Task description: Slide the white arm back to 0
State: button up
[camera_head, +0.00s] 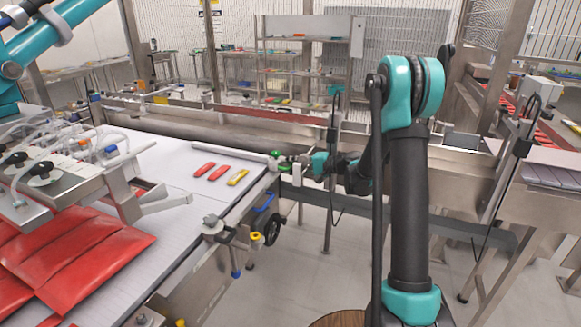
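A white bar (230,151), which looks like the white arm, lies low across the far end of the pale conveyor belt (165,170). Its right end meets a green knob or clamp (276,154) at the belt's right edge. My gripper (287,161) is at that edge, reaching in from the right, close beside the green part. At this size I cannot tell whether it touches the green part or whether its fingers are open or shut. No scale or 0 mark is readable.
Two red packets (212,172) and a yellow one (238,177) lie on the belt near the bar. Large red pouches (100,255) lie at the lower left under a suction-cup frame (75,165). Clamps (214,226) line the belt's right rail. Floor shows right of the rail.

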jog(key=shift+d, duration=0.1)
jog(key=v, duration=1.1)
jog(key=shift+s+d, duration=0.2)
jog(key=shift+d, duration=0.15)
